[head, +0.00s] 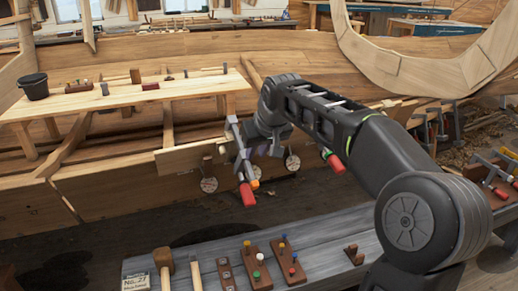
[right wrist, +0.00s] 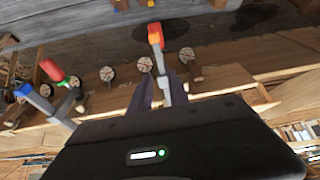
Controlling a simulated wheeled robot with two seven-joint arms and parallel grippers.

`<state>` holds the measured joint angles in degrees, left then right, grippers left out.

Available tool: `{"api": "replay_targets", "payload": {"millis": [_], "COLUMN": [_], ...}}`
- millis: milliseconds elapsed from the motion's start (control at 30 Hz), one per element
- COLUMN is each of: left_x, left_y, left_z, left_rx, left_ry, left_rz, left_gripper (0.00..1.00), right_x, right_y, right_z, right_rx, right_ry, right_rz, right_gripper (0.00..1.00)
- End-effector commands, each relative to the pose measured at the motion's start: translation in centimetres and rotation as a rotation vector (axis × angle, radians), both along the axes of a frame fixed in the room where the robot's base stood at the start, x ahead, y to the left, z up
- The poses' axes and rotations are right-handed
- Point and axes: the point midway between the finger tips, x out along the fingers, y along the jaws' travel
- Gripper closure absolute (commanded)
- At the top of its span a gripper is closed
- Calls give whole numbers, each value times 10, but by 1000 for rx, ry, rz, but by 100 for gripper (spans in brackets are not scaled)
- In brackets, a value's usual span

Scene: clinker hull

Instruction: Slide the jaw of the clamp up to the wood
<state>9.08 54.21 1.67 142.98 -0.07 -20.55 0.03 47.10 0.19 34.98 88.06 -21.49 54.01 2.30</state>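A bar clamp with a grey bar and a red and orange handle (head: 247,194) is at the plank on the hull side, left of centre in the head view. My right gripper (head: 259,150) is at this clamp, beside its bar. In the right wrist view the clamp's orange-red end (right wrist: 155,36) stands beyond my right fingers (right wrist: 163,88), and its grey bar runs between or right beside them. I cannot tell whether the fingers touch the bar. The gap between jaw and wood is too small to make out. My left gripper is out of view.
Another clamp with a red and green handle (head: 333,160) is to the right, partly behind my right arm. A grey bench (head: 215,257) with pegged blocks and a mallet (head: 164,262) stands in front. A plank table (head: 130,95) is behind.

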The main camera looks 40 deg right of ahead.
Motion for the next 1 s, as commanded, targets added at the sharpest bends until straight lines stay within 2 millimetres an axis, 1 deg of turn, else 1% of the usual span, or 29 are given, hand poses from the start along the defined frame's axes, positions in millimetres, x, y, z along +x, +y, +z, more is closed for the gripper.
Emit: {"api": "replay_targets", "payload": {"millis": [33,100,600,800,1000], "left_x": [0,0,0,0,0], "left_y": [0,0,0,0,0], "left_z": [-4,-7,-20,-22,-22], "left_rx": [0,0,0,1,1], "left_ry": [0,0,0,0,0], "left_rz": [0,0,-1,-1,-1], "left_gripper": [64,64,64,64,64], "right_x": [4,9,43,50,52], "right_y": [-1,-2,-10,-12,-13], "right_z": [-8,-16,-67,-78,-81], "right_rx": [2,2,1,0,-1], "right_ry": [1,2,0,0,0], "right_rz": [1,2,2,1,1], "right_gripper": [78,78,78,78,78]}}
